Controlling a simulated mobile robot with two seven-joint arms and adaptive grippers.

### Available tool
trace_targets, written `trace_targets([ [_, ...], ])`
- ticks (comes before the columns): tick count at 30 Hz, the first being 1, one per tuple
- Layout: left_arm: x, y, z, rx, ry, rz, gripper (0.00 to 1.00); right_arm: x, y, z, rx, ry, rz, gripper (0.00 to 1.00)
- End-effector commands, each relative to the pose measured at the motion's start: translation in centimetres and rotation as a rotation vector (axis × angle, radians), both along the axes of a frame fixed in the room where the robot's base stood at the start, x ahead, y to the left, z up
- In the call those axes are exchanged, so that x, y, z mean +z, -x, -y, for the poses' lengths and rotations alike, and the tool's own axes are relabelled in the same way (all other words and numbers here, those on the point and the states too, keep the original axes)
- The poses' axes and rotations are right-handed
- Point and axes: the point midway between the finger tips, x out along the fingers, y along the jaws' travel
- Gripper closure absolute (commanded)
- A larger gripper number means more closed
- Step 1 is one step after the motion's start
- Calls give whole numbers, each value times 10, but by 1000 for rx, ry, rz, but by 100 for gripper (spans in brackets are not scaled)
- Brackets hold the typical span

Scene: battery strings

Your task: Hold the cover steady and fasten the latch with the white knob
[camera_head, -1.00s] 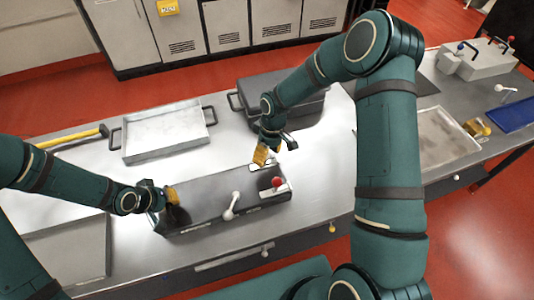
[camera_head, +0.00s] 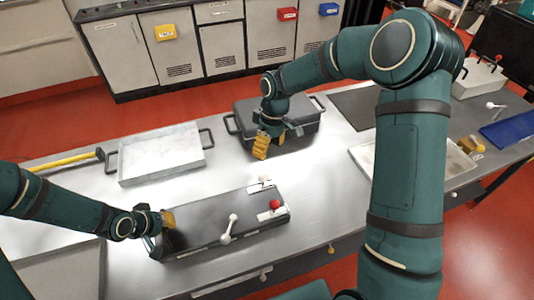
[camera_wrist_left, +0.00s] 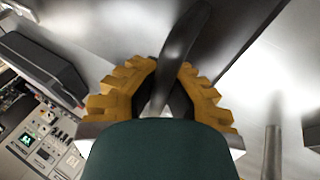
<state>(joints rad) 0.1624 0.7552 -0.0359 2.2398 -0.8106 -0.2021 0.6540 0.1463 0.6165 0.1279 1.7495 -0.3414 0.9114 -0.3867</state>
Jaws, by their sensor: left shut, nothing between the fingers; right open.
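The dark cover (camera_head: 200,236) lies on the grey bench in the head view. The white knob (camera_head: 264,180) stands on a pale latch plate at its far right edge; a red knob (camera_head: 275,204) is on another plate nearby. My left gripper (camera_head: 168,218) is at the cover's left end, shut. In the left wrist view, a dark curved bar (camera_wrist_left: 182,45) crosses in front of its yellow fingers (camera_wrist_left: 165,85); I cannot tell whether they touch it. My right gripper (camera_head: 262,150) is open and empty, above and behind the white knob, apart from it.
A pale lever with rounded ends (camera_head: 230,228) sits on the cover. A dark case (camera_head: 300,132) stands behind, close to my right gripper. An empty metal tray (camera_head: 160,155) and a yellow-handled tool (camera_head: 70,162) are at back left.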

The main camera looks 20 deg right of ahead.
Motion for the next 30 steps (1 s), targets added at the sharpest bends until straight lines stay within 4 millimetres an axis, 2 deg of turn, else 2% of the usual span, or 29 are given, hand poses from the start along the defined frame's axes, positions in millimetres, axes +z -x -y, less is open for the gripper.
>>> trace_targets([
  [6, 1, -1, 1, -1, 1, 3, 100, 1, 0, 0, 0, 0, 0, 37],
  [7, 1, -1, 1, -1, 1, 3, 97, 1, 0, 0, 0, 0, 0, 37],
  [10, 1, 0, 1, -2, 1, 2, 62, 0, 0, 0, 0, 0, 0, 37],
  [22, 4, 1, -2, 1, 1, 2, 61, 0, 0, 0, -1, 0, 0, 37],
  [30, 35, 11, -17, 6, 2, 3, 61, 0, 0, 0, -1, 0, 0, 37],
])
